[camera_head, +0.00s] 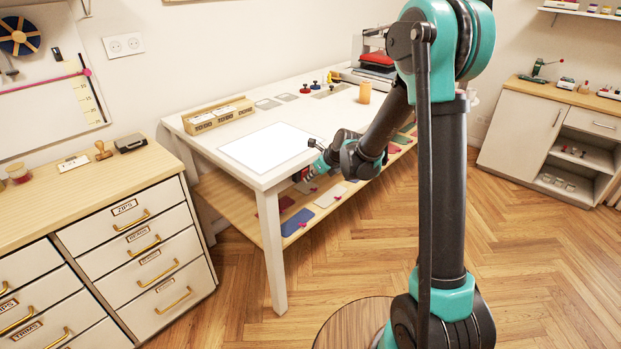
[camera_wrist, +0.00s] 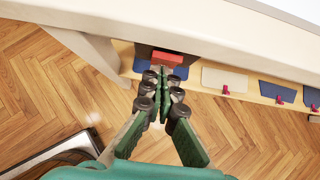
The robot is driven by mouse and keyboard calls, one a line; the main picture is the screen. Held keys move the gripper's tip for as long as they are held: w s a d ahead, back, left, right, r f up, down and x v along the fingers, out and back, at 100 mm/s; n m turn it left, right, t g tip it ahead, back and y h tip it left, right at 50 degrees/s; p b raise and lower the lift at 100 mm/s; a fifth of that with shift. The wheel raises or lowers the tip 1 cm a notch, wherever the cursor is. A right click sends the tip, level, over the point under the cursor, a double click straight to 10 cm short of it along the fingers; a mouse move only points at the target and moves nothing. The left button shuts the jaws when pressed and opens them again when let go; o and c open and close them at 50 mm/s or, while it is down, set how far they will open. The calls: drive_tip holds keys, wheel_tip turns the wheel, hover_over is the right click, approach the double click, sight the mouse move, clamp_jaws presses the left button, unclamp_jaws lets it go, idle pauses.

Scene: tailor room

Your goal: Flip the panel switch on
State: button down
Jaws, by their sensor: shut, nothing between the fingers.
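I cannot make out for sure whether this block is the panel switch.
A wooden lower shelf (camera_head: 226,203) under the table holds several coloured flat pieces, including a blue one (camera_head: 297,221). A table leg (camera_head: 271,250) stands close to my gripper. A drawer cabinet (camera_head: 150,255) is at left. The wooden floor at right is clear.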

drive_tip(key=shift+r, duration=0.1)
drive_tip(key=shift+r, duration=0.75)
drive_tip(key=shift+d, duration=0.1)
